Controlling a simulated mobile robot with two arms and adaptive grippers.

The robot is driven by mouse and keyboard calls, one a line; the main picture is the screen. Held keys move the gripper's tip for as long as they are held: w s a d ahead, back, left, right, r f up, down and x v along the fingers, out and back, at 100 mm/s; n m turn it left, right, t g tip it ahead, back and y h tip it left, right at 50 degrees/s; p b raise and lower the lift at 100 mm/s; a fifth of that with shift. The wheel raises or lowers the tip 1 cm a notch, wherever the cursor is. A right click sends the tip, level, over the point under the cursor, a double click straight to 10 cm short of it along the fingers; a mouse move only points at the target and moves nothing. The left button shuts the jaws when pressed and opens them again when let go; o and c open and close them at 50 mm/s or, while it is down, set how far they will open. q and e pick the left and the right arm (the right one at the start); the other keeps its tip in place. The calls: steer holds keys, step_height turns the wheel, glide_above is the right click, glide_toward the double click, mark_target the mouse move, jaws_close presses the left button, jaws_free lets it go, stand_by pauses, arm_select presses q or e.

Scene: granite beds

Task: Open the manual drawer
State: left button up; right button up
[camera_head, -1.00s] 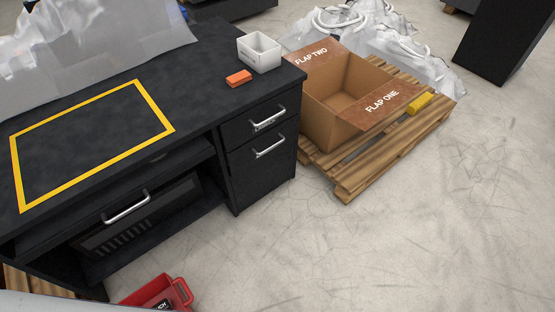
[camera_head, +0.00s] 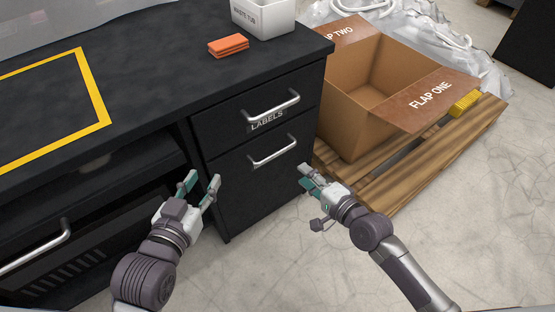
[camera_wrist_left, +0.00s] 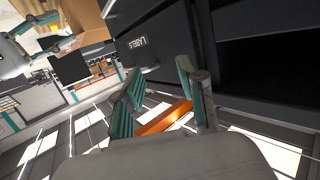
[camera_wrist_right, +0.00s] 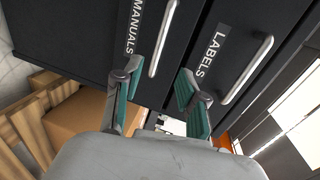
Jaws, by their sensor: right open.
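The dark desk pedestal has two shut drawers. The lower drawer (camera_head: 250,187) has a silver bar handle (camera_head: 273,150); its MANUALS label (camera_wrist_right: 135,25) is readable in the right wrist view. The upper drawer (camera_head: 230,122) is marked LABELS and has its own handle (camera_head: 272,104). My right gripper (camera_head: 305,176) is open and empty, right of and below the lower handle, apart from it. In the right wrist view the MANUALS handle (camera_wrist_right: 162,38) lies ahead, between the finger directions. My left gripper (camera_head: 202,182) is open and empty, left of the lower drawer.
An open cardboard box (camera_head: 352,125) on a wooden pallet (camera_head: 400,175) stands right of the pedestal, close to my right gripper. A white tub (camera_head: 263,22) and an orange block (camera_head: 228,46) sit on the desktop. Another handle (camera_head: 35,248) is at lower left. Floor in front is clear.

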mark_target(279, 154)
steer(key=b+x, duration=0.4)
steer(key=x, duration=0.8)
steer(key=shift+w+a+f, duration=0.1)
steer(key=shift+w, duration=0.1)
arm_select(q)
steer(key=s+r+t+h, duration=0.2)
steer(key=r+t, duration=0.3)
steer(key=r, duration=0.3)
steer(key=s+d+r+t+h, duration=0.1)
steer(key=s+r+t, duration=0.1)
steer(key=r+t, duration=0.4)
steer(key=shift+d+r+h, duration=0.15)
steer(key=shift+r+h, duration=0.25)
steer(key=shift+r, duration=0.45)
arm_select(e)
steer(key=shift+w+a, duration=0.25)
steer(key=shift+w, duration=0.05)
jaws_close()
